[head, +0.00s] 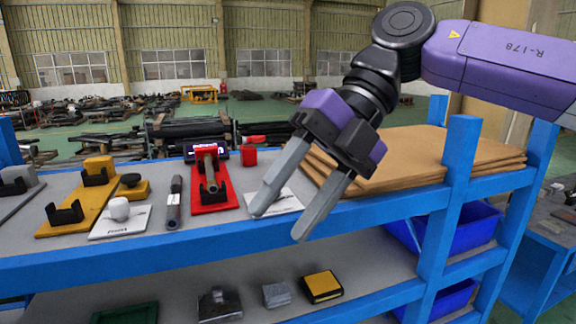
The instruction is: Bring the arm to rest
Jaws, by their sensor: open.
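My gripper (276,226) hangs from the purple arm, which reaches in from the upper right. Its two grey fingers are apart with nothing between them. They point down and to the left, in front of the blue shelf's upper board in the picture. Behind the fingers, partly hidden, a white card (285,203) lies on the board. A red stand (215,195) with a black cradle and a grey cylinder in it is left of the fingers. I cannot tell how high the fingertips are above the board edge.
A yellow stand (72,214), a white knob on a card (119,212) and a dark rod (174,203) sit further left. Stacked brown boards (420,150) lie behind the gripper at right. The blue shelf frame (458,165) rises at right. Blue bins (462,226) and small blocks are below.

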